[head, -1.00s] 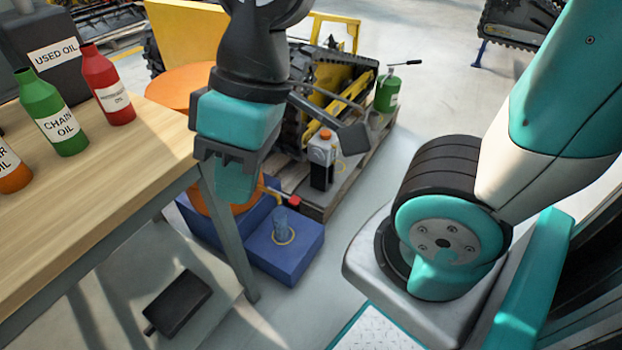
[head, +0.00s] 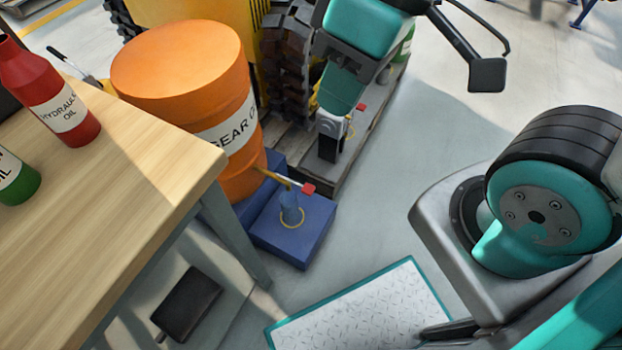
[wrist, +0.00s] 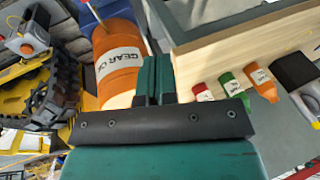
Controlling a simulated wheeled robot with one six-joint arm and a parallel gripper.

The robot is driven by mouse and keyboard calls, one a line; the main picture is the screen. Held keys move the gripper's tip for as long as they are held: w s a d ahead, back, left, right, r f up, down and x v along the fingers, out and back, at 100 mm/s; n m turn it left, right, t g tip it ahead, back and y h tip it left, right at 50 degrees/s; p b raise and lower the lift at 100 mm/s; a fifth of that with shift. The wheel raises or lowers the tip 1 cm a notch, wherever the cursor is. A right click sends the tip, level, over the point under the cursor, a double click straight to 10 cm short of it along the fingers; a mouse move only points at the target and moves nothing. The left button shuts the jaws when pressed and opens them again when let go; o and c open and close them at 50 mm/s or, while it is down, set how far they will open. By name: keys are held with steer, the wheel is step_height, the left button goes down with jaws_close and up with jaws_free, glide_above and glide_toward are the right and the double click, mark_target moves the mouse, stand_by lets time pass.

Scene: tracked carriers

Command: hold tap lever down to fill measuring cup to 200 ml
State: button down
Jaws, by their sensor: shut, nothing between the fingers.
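The wooden workbench (head: 120,190) with a red hydraulic oil bottle (head: 55,95) and a green bottle (head: 15,180) is at left. A pallet (head: 350,150) with tracked machinery stands behind. Floor right of the blue block (head: 300,245) is clear.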

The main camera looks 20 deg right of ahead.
steer(key=w+d+f+n+h+b, duration=0.1)
steer(key=w+f+n+b, duration=0.2)
steer(key=w+f+n, duration=0.45)
steer(key=w+f+n+h+b, duration=0.1)
steer(key=w+f+n+b, duration=0.3)
steer(key=f, duration=0.7)
steer(key=n+h+b, duration=0.2)
steer(key=n+b, duration=0.1)
steer(key=n, duration=0.4)
glide_above(308, 189)
step_height(308, 189, down, 17)
step_height(308, 189, down, 14)
steer(key=b, duration=0.5)
